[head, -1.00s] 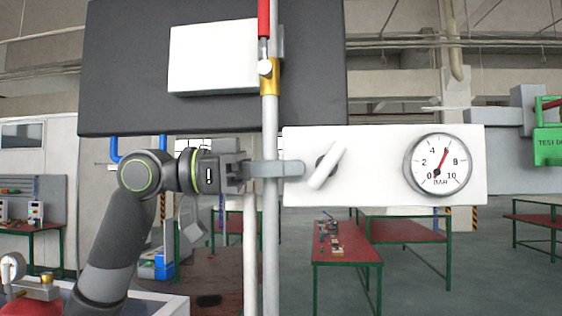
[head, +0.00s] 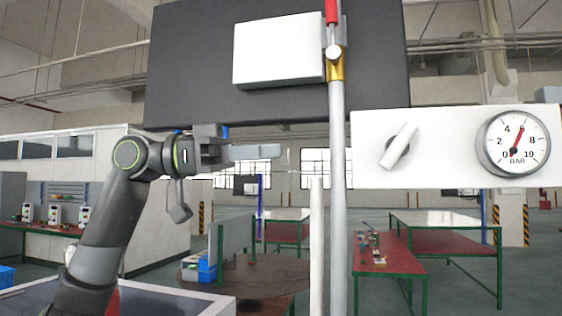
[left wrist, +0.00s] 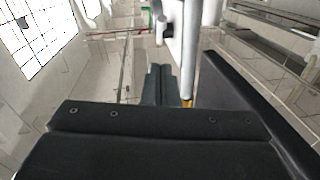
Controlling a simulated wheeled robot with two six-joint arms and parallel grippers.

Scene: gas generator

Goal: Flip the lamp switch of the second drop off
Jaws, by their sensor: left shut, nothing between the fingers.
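A white panel (head: 455,175) carries a tilted white lever (head: 400,145) on a dark hub and a round BAR gauge (head: 516,142). I cannot tell whether this lever is the lamp switch; no lamp is clearly visible. My left gripper (head: 279,152) is shut and empty, left of the grey vertical pipe (head: 338,215) and apart from it in the picture. Its dark fingers (left wrist: 159,85) also show in the left wrist view, with the pipe (left wrist: 190,55) beyond them. My right gripper is not in view.
A dark board (head: 200,70) with a white box (head: 280,52) stands behind the pipe. A red handle (head: 332,10) and brass fitting (head: 337,68) are on the pipe. Red-topped tables (head: 378,262) stand farther back. Open air lies between gripper and pipe.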

